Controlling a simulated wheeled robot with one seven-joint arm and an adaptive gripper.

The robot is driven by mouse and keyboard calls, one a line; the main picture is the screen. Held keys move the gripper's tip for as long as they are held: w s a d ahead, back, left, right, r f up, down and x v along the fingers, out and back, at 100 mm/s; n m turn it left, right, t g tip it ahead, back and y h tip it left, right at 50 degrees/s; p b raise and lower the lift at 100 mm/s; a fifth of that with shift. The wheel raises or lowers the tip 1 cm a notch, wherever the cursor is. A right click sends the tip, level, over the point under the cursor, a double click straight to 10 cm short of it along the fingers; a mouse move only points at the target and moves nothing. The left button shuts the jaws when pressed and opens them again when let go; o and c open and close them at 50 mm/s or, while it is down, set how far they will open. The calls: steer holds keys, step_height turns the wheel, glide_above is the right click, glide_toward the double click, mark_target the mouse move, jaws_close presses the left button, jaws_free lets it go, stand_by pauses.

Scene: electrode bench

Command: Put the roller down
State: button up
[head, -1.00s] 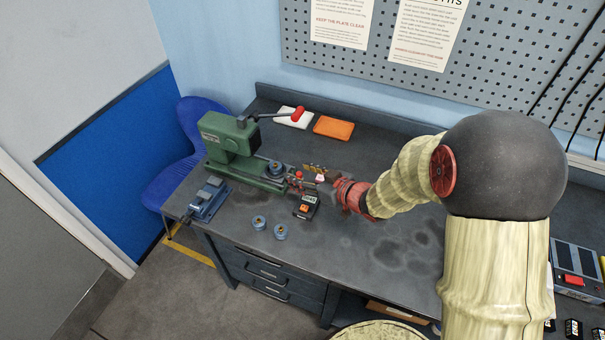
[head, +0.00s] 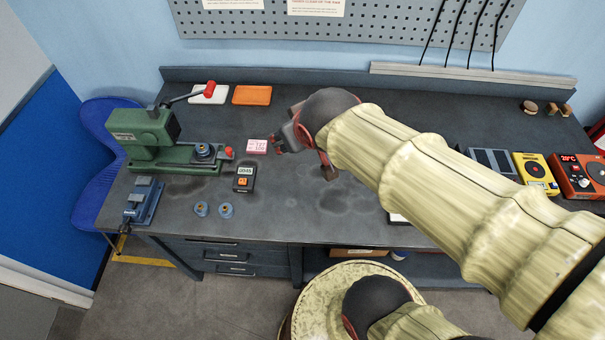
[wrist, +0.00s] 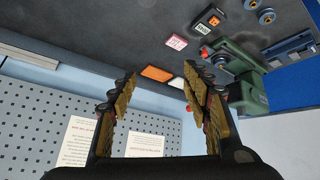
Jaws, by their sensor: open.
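My gripper (head: 284,141) is over the back middle of the bench, to the right of the pink label. In the wrist view, its two fingers (wrist: 158,88) stand wide apart with nothing between them. I cannot pick out a roller for certain in either view. Some small brown, wooden-looking pieces (head: 529,107) lie at the back right of the bench, too small to name. My arm hides part of the bench on the right.
A green press (head: 150,140) with a red-knobbed lever stands at the left, near a blue vise (head: 144,200). A pink label (head: 257,146), a small timer (head: 244,178), two blue discs (head: 201,209), a white tray (head: 209,95) and an orange tray (head: 252,95) lie on the bench (head: 290,205).

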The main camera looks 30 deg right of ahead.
steer(key=s+a+g+y, duration=0.1)
steer(key=s+a, duration=0.3)
steer(key=s, duration=0.7)
steer(key=shift+r+g, duration=0.3)
steer(key=shift+g, duration=0.2)
